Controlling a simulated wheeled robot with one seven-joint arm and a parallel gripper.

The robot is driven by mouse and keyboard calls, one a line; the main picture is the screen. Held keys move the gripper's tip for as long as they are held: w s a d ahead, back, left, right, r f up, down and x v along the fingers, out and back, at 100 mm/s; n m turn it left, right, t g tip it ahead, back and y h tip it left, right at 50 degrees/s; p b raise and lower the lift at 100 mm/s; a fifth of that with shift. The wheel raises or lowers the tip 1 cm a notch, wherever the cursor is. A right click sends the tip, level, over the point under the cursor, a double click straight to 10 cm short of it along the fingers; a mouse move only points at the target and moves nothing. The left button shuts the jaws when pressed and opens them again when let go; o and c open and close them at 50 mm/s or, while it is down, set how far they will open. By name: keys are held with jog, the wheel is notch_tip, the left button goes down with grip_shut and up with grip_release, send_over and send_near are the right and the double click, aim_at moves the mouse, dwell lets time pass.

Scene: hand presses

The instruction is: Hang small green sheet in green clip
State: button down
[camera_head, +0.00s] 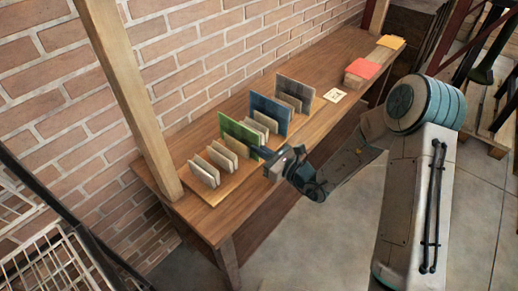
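A green sheet (233,128) stands upright on a wooden base (229,192) on the workbench, behind small pale upright plates (221,157). My gripper (262,154) is at the front edge of this base, just right of the green sheet and close to the pale plates. Its fingertips are small and dark here, so I cannot tell whether they are open, shut or touching anything. I cannot make out a green clip, or whether the green sheet is the small one.
A blue sheet (266,108) and a grey sheet (295,90) stand farther back in the row, with more pale plates. A white card (335,95), red stack (362,68) and yellow stack (390,42) lie beyond. A wooden post (131,92) rises at the bench's left.

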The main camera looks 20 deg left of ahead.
notch_tip(320, 180, up, 8)
jog(key=p, duration=0.5)
jog(key=shift+f, duration=0.25)
jog(key=shift+d, duration=0.1)
jog(key=v, duration=0.7)
jog(key=shift+p, duration=0.35)
dwell(0.3)
